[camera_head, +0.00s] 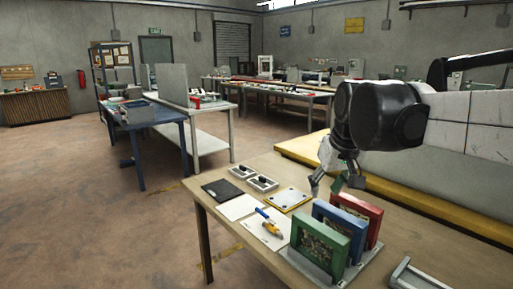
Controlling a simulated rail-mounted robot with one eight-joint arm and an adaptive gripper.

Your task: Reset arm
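My gripper (335,189) hangs at the end of my arm over the wooden table (428,245). It is above and behind the coloured cases, apart from them. Its fingers look spread, with nothing seen between them. A green case (320,246), a blue case (338,218) and a red case (362,211) stand upright in a grey rack (311,268) at the table's front. My arm's dark joint and white link fill the upper right and hide part of the background.
On the table lie a yellow-edged plate (288,199), two small trays (242,171) (262,184), a black pad (222,190), white sheets (239,207) and a blue-yellow tool (269,222). A grey metal part (412,275) is at front right. Other workbenches (150,112) stand behind, with open floor at left.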

